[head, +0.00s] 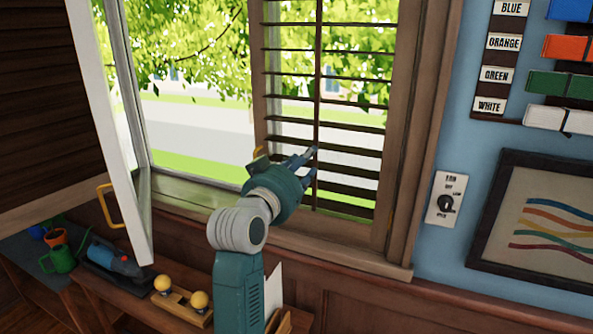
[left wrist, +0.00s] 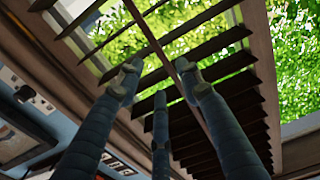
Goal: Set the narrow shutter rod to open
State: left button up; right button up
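The shutter (head: 345,125) has several dark horizontal slats in a wooden frame. Bright outdoors shows through the gaps between them; the lower slats look broader. The narrow shutter rod (head: 318,60) is a thin dark upright bar down the middle of the slats. My left gripper (head: 312,162) is at the rod's lower part, its fingers pointing at the slats. In the left wrist view its fingers (left wrist: 158,82) are spread apart. The rod (left wrist: 151,38) runs down between the fingertips and passes close to the right-hand one; I cannot tell whether they touch. My right gripper is not in view.
A white window sash (head: 108,95) with a yellow handle (head: 108,205) stands swung open at left. A bench below holds a green can (head: 60,259) and a block with yellow knobs (head: 180,302). A fan switch (head: 445,203) and framed picture (head: 545,225) are on the right wall.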

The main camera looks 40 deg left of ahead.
pick_arm(q)
jog(key=v, duration=0.5)
jog(key=shift+w, duration=0.1)
dwell(0.3)
